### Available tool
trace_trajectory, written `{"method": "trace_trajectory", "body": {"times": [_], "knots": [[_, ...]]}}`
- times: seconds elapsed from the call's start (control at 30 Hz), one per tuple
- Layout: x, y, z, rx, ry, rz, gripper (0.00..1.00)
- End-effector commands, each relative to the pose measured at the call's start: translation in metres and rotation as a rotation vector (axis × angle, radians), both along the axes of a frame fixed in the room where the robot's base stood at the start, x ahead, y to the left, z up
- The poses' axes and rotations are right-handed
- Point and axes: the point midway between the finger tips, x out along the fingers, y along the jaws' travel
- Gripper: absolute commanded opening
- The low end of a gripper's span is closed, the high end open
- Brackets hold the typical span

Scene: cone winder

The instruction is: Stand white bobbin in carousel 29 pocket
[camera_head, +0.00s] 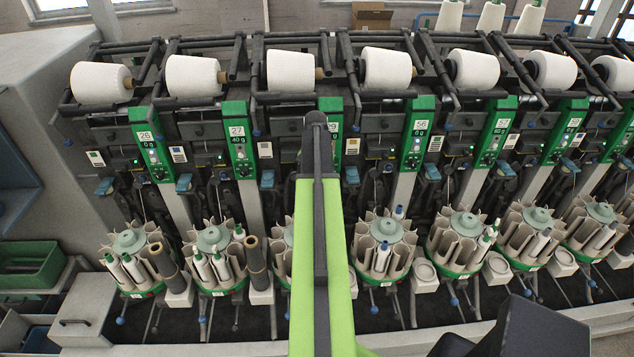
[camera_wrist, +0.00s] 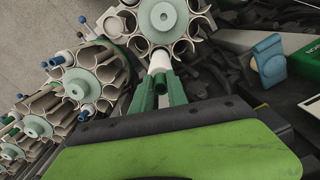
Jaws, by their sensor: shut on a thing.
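My gripper (camera_wrist: 160,88) shows in the wrist view with its green fingers shut on a white bobbin (camera_wrist: 159,62). The bobbin's white end points up the picture at the near rim of a carousel (camera_wrist: 190,42) with a pale green hub and open round pockets. I cannot tell whether the bobbin is inside a pocket or just above it. In the head view a plate reading 29 (camera_head: 333,127) is partly covered by my green arm. The carousel below it (camera_head: 286,237) is mostly hidden behind the arm, as are my gripper and the bobbin.
Similar carousels stand on both sides, such as the left one (camera_head: 213,240) and the right one (camera_head: 385,230), several holding bobbins. In the wrist view a neighbouring carousel (camera_wrist: 82,88) is close at left. A blue lever (camera_wrist: 270,58) is at right. White cones (camera_head: 290,72) line the top.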

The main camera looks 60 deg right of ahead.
Motion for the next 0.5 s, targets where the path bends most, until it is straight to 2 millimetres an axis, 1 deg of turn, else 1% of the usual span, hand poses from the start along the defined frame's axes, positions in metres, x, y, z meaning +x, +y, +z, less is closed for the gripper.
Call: {"method": "trace_trajectory", "body": {"times": [0.03, 0.5], "knots": [[0.0, 0.0, -0.007, 0.0, 0.0, 0.0, 0.0], [0.0, 0.0, -0.032, 0.0, 0.0, 0.001, 0.0]]}}
